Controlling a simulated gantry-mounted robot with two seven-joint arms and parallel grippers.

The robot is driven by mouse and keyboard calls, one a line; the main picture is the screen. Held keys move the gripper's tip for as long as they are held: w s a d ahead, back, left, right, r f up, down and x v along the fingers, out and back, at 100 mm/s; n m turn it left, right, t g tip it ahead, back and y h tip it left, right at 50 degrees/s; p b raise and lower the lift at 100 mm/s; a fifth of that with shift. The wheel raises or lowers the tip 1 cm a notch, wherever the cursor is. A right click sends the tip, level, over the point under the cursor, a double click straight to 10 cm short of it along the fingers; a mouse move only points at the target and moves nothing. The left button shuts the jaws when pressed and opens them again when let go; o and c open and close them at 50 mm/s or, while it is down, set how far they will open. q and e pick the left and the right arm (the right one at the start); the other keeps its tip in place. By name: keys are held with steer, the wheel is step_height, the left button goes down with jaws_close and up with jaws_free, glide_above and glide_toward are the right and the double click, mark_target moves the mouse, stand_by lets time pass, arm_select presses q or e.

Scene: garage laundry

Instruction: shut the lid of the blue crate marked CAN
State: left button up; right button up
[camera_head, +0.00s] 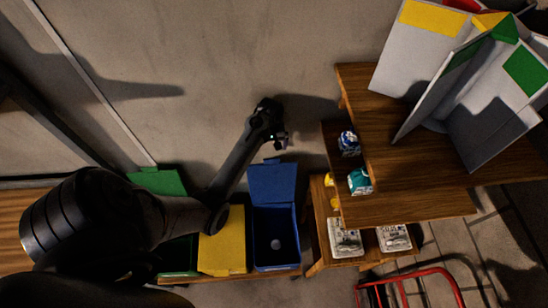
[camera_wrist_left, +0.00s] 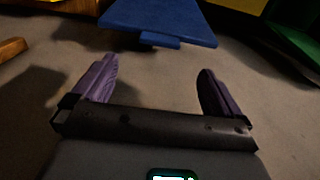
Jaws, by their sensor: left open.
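The blue crate (camera_head: 291,258) stands in a row of crates at the bottom centre of the head view; no CAN marking is readable. Its blue lid (camera_head: 272,183) is open, tipped back towards the wall side, and a small pale object (camera_head: 275,244) lies inside the crate. My left gripper (camera_head: 281,143) is open and empty, just beyond the lid's far edge. In the left wrist view the lid (camera_wrist_left: 160,22) is ahead of the two spread fingers (camera_wrist_left: 157,88), with a gap between. My right gripper is not in view.
A yellow crate (camera_head: 222,243) with its lid down stands left of the blue one, then a green crate (camera_head: 180,258) with its lid (camera_head: 157,181) up. A wooden shelf (camera_head: 420,205) with small goods stands close on the right. A red tubular frame (camera_head: 410,280) is at lower right.

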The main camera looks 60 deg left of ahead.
arm_select(q)
step_height(320, 180, down, 9)
steer(key=shift+f, duration=0.2)
stand_by(0.3)
